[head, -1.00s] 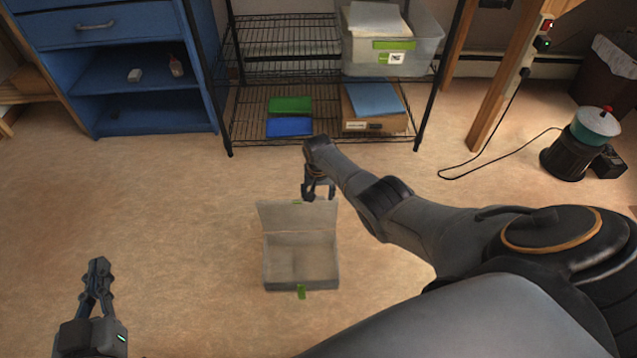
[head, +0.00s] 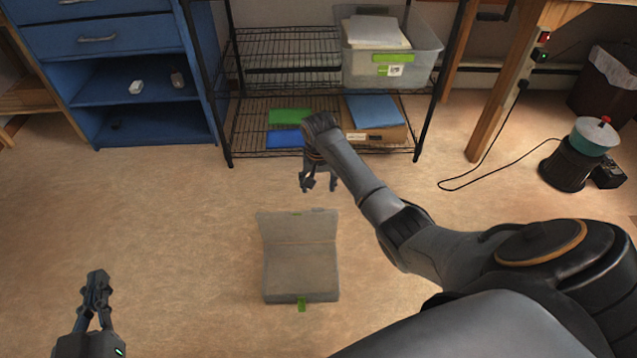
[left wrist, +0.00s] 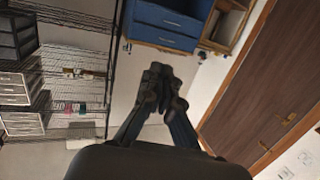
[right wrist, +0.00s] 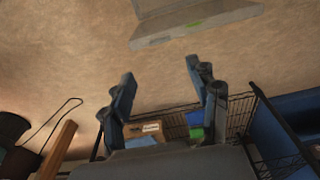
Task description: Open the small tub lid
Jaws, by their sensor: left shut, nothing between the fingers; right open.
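The small tub (head: 301,297) is a translucent grey box with a green latch on the floor in the middle of the head view. Its lid (head: 299,229) is swung back from the box at the far side, and the box faces up open. My right gripper (head: 319,187) is open and empty just beyond the lid, apart from it. In the right wrist view the tub (right wrist: 190,35) lies past the open fingers (right wrist: 158,72). My left gripper (head: 97,275) is shut and empty, off to the left of the tub; its closed fingers (left wrist: 160,75) show in the left wrist view.
A black wire shelf (head: 285,58) with a clear bin (head: 420,70), a cardboard box and green and blue items stands behind. A blue cabinet (head: 140,120) is at back left. A spool (head: 587,140) on a black base sits at right. The floor around the tub is clear.

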